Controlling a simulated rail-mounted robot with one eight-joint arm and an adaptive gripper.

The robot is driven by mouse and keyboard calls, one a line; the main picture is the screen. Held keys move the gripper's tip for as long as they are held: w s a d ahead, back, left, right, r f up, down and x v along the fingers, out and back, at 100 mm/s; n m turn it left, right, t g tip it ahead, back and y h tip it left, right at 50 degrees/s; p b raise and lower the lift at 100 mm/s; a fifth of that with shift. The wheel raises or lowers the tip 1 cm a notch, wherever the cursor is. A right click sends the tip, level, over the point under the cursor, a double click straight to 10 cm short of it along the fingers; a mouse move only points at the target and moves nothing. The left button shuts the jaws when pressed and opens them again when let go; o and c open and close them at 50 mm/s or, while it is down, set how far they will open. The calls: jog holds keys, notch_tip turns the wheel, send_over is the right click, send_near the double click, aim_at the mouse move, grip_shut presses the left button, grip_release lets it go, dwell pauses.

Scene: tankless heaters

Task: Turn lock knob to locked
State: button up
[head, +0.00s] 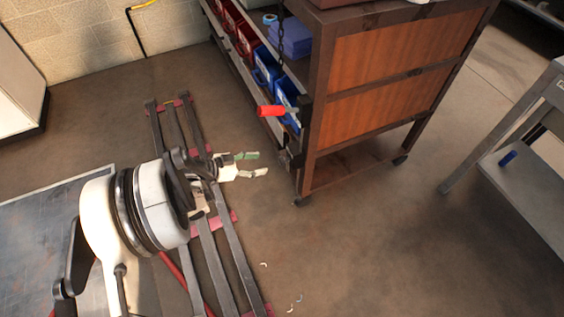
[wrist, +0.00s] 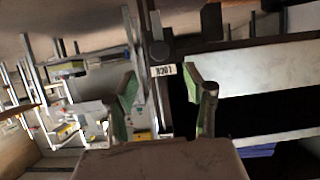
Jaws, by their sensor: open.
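A dark round knob (wrist: 158,50) shows in the wrist view on a dark upright post, with a small white label (wrist: 163,70) just below it. The label lettering looks like "LOCK" turned upside down. My gripper (head: 262,164) is open and empty, just left of the cart's near corner post in the head view. In the wrist view its two fingers (wrist: 160,80) are spread, with the label seen between their tips and the knob just above. They look apart from the post. I cannot tell the knob's set position. In the head view I cannot make out the knob clearly.
A wood-panelled cart (head: 396,62) on casters stands right of my gripper. A red handle (head: 271,110) sticks out left from its corner, above my gripper. Red and blue bins (head: 266,68) sit on its side. A grey table (head: 520,165) stands at right.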

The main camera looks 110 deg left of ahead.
aim_at(279, 161)
jog(key=b+x, duration=0.2)
jog(key=x, duration=0.8)
jog(key=shift+b, duration=0.3)
jog(key=shift+c, duration=0.4)
grip_shut()
